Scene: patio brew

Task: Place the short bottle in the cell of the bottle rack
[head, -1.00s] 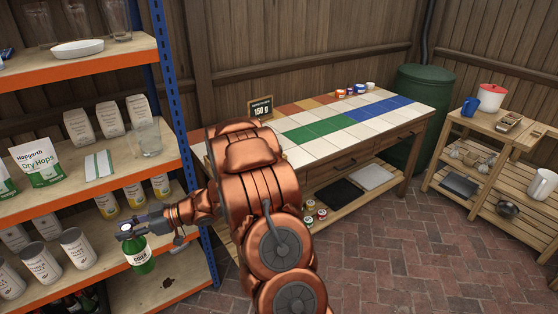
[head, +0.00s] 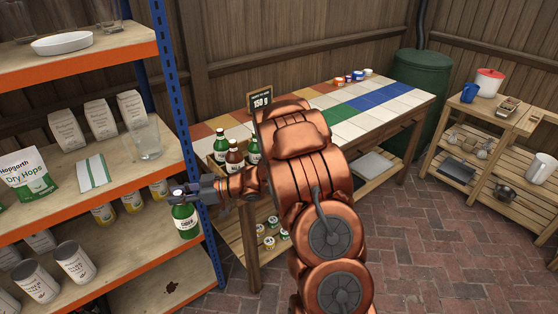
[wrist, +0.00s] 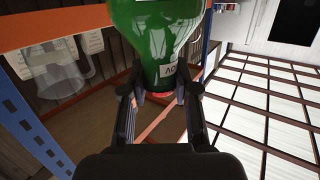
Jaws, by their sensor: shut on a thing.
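The short bottle (head: 185,220) is green with a white label and hangs upright in my gripper (head: 184,195), in front of the shelving at its right end. In the wrist view its green body (wrist: 160,30) fills the top middle, and my gripper (wrist: 158,95) is shut on its neck. The bottle rack (head: 222,171) is a wooden crate on the left end of the tiled table, with several bottles standing in it. It lies beyond and to the right of the held bottle. My arm hides part of the rack, so I cannot tell which cells are empty.
The shelf's blue post (head: 165,90) stands close to my gripper. Shelves on the left hold bags, a glass (head: 147,138) and cans (head: 75,262). A price sign (head: 260,101) stands behind the rack. The tiled table (head: 345,130) is mostly clear. Brick floor lies open at the right.

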